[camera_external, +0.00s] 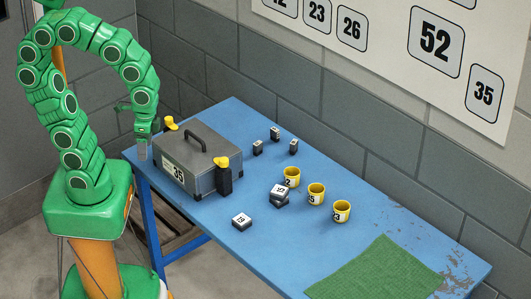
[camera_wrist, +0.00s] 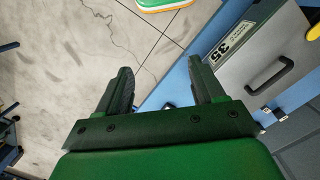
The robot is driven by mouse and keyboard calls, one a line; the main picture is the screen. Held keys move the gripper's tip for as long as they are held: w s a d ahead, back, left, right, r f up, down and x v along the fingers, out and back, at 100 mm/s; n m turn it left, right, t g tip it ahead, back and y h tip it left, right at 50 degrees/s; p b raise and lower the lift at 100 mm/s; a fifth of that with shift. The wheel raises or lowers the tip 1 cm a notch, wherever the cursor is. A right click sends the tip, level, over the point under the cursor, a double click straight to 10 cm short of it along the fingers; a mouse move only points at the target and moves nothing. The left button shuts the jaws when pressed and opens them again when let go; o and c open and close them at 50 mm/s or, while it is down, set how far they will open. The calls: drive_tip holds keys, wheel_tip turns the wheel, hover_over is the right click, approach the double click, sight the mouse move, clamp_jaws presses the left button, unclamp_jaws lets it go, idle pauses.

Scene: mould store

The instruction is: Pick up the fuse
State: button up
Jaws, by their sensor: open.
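I cannot tell for sure which thing is the fuse. Small dark blocks with white labels stand on the blue table: a group at the back (camera_external: 274,133), a stacked pair (camera_external: 279,195) in the middle and a single block (camera_external: 242,221) near the front edge. My gripper (camera_external: 147,146) is at the table's left end, beside the grey box (camera_external: 202,177) labelled 35. In the wrist view my gripper (camera_wrist: 160,72) is open and empty, its fingers apart over the floor and the table's edge. The box (camera_wrist: 245,58) shows to their right.
The box has a dark handle, with a yellow-topped dark piece (camera_external: 223,178) at its side. Three yellow numbered cups (camera_external: 316,194) stand mid-table. A green mat (camera_external: 378,272) lies at the right. A block wall closes the back.

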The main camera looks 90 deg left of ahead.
drive_tip(key=w+f+n+h, duration=0.2)
drive_tip(key=w+n+h, duration=0.25)
drive_tip(key=w, duration=0.85)
drive_tip(key=n+t+h, duration=0.3)
drive_tip(key=n+t, duration=0.7)
drive_tip(key=n, duration=0.9)
hover_over(260, 155)
drive_tip(key=s+a, duration=0.3)
drive_tip(key=s, duration=0.2)
wheel_tip(260, 155, down, 16)
drive_tip(key=r, duration=0.1)
drive_tip(key=f+n, duration=0.1)
drive_tip(key=a+f+n+t, duration=0.1)
drive_tip(key=f+n, duration=0.2)
drive_tip(key=f, duration=0.1)
drive_tip(key=shift+s+a+f+t+h, duration=0.1)
drive_tip(key=shift+s+a+t+h, duration=0.05)
drive_tip(key=shift+s+t+h, duration=0.2)
drive_tip(key=shift+f+n, duration=0.2)
drive_tip(key=shift+n, duration=0.25)
drive_tip(key=shift+x, duration=3.9)
drive_tip(key=shift+w+a+f, duration=0.1)
drive_tip(key=shift+a, duration=0.1)
